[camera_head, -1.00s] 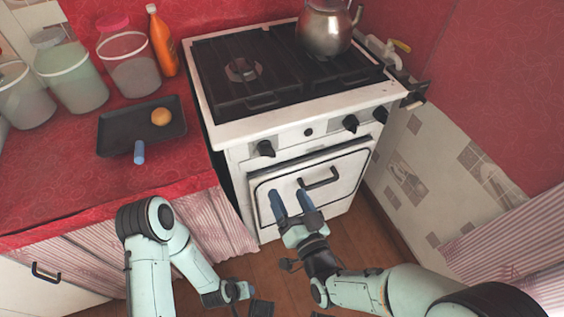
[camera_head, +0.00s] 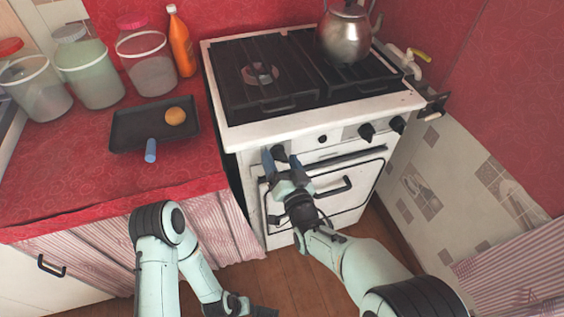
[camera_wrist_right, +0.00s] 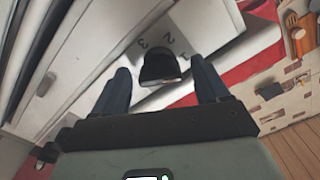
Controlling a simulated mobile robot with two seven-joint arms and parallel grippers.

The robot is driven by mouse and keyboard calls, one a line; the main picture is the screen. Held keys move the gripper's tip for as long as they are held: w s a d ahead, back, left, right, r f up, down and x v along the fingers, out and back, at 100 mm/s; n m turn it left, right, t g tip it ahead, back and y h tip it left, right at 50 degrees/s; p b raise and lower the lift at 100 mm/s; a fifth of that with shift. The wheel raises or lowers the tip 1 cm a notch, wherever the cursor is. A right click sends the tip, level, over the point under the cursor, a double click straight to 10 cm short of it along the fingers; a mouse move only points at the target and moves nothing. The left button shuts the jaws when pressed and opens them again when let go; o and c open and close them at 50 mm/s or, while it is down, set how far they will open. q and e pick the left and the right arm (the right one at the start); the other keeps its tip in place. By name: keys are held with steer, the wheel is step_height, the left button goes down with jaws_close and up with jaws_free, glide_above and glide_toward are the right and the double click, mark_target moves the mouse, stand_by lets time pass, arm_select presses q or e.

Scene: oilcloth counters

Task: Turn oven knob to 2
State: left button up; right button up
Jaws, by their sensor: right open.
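The white oven (camera_head: 345,168) stands at the centre right with black knobs along its front panel. The left knob (camera_head: 279,154) sits between the fingers of my right gripper (camera_head: 281,156), which is open. In the right wrist view the black knob (camera_wrist_right: 160,68) lies between the two blue fingertips (camera_wrist_right: 163,82) with a gap on each side. The printed numbers 2 and 3 show on the panel beside the knob. My left gripper (camera_head: 250,308) is low at the bottom edge, and its jaws cannot be made out.
A kettle (camera_head: 345,35) stands on the stove. A black tray (camera_head: 125,130) lies on the red counter.

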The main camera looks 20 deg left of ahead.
steer(key=c, duration=1.1)
steer(key=shift+o, duration=0.2)
steer(key=shift+n, duration=0.3)
steer(key=n, duration=0.2)
steer(key=shift+n, duration=0.4)
steer(key=n, duration=0.2)
steer(key=shift+n, duration=0.3)
arm_select(q)
steer(key=shift+w+d+r+t+p, duration=0.15)
steer(key=shift+w+r+t+p, duration=0.4)
steer(key=shift+w+r, duration=0.6)
arm_select(e)
steer(key=n, duration=0.5)
steer(key=shift+n, duration=0.3)
arm_select(q)
steer(key=shift+w, duration=0.1)
